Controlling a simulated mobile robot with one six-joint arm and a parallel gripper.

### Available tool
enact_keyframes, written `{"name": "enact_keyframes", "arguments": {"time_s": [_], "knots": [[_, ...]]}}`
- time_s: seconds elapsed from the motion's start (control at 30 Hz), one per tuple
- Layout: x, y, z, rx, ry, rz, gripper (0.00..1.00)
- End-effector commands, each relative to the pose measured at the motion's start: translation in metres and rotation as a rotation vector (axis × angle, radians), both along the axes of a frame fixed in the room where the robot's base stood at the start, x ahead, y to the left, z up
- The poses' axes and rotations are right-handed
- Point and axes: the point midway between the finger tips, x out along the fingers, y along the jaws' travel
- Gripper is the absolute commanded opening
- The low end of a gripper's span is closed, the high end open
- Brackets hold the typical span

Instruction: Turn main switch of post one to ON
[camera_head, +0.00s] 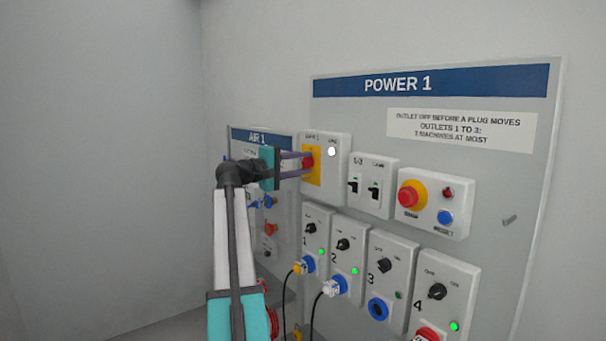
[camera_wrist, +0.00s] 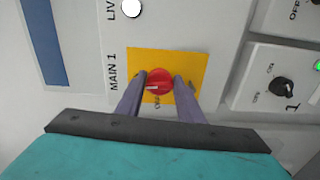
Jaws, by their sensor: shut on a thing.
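The main switch is a red round knob (camera_wrist: 160,82) on a yellow plate (camera_wrist: 196,66) on a box marked MAIN 1 in the wrist view. In the head view the red knob (camera_head: 307,161) is partly covered by my gripper's fingers. My gripper (camera_wrist: 160,84) is shut on the knob, one finger on each side. In the head view my gripper (camera_head: 306,164) reaches the box (camera_head: 339,162) from the left. A white round lamp (camera_head: 331,151) marked LIVE is on the same box; it looks bright. The knob bears a pale mark, but its exact setting is hard to read.
The POWER 1 panel (camera_head: 460,82) carries two breakers (camera_head: 372,190), a red stop button (camera_head: 408,197) and a blue reset button (camera_head: 445,217) right of the main switch. Numbered outlets with plugs and knobs sit below. The AIR 1 panel (camera_head: 284,139) is behind my arm at left.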

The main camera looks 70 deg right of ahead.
Motion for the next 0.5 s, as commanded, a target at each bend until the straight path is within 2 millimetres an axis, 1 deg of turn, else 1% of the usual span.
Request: {"name": "enact_keyframes", "arguments": {"time_s": [0.03, 0.2, 0.5], "knots": [[-0.0014, 0.0010, -0.0079, -0.010, -0.031, -0.006, 0.11], [-0.0013, 0.0010, -0.0073, -0.056, -0.101, -0.006, 0.11], [-0.0015, 0.0012, -0.0054, -0.087, -0.150, -0.006, 0.11]]}}
